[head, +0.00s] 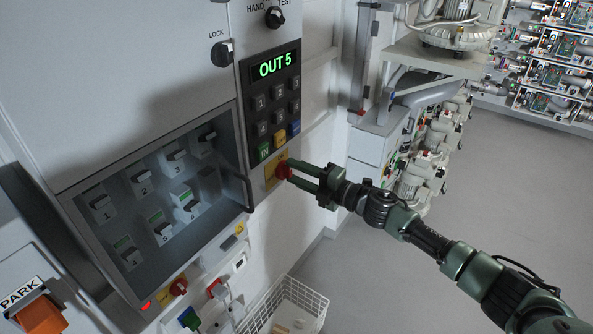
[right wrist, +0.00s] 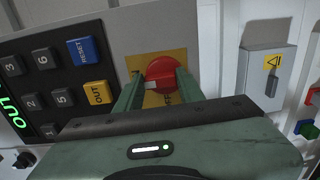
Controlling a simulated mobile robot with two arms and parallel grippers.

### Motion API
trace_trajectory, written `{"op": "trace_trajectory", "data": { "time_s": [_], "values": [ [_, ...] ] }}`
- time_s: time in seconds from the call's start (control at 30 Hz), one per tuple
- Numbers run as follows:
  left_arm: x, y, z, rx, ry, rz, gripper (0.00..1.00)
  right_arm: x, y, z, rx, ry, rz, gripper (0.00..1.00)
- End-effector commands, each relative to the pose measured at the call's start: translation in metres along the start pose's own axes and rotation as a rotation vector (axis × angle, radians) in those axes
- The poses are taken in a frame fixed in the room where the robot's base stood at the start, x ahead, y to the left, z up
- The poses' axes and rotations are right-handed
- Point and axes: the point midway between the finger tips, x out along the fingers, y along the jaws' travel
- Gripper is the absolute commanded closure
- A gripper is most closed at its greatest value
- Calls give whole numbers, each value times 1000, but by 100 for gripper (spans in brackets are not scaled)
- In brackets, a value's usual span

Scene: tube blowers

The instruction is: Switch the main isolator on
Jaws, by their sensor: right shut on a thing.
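The main isolator is a red rotary knob (head: 284,171) on a yellow plate, below the keypad of the grey control panel. In the right wrist view the red knob (right wrist: 162,72) shows a white mark at its lower left, and part of some lettering is visible on the yellow plate (right wrist: 142,66) below it. My right gripper (head: 291,171) reaches in from the right with its fingers on either side of the knob, shut on it. My fingers hide part of the plate. My left gripper is in neither view.
The keypad (head: 275,105) sits above the knob under a green "OUT 5" display (head: 276,65). A recessed box with several numbered switches and a dark handle (head: 240,190) is at the left. A white wire basket (head: 300,298) stands below. Open floor lies at the right.

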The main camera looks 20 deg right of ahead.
Motion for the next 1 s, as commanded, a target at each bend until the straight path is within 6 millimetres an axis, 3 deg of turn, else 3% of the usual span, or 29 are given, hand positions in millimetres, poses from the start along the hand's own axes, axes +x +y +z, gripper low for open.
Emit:
{"op": "trace_trajectory", "data": {
  "time_s": [0.6,0.63,0.7,1.0],
  "values": [
    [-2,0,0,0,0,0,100,0,0,1,40,-3,0,100],
    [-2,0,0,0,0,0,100,0,0,1,40,-3,0,54],
    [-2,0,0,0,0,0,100,0,0,1,40,-2,0,40],
    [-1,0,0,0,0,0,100,-1,-1,1,37,-1,0,40]
  ]
}}
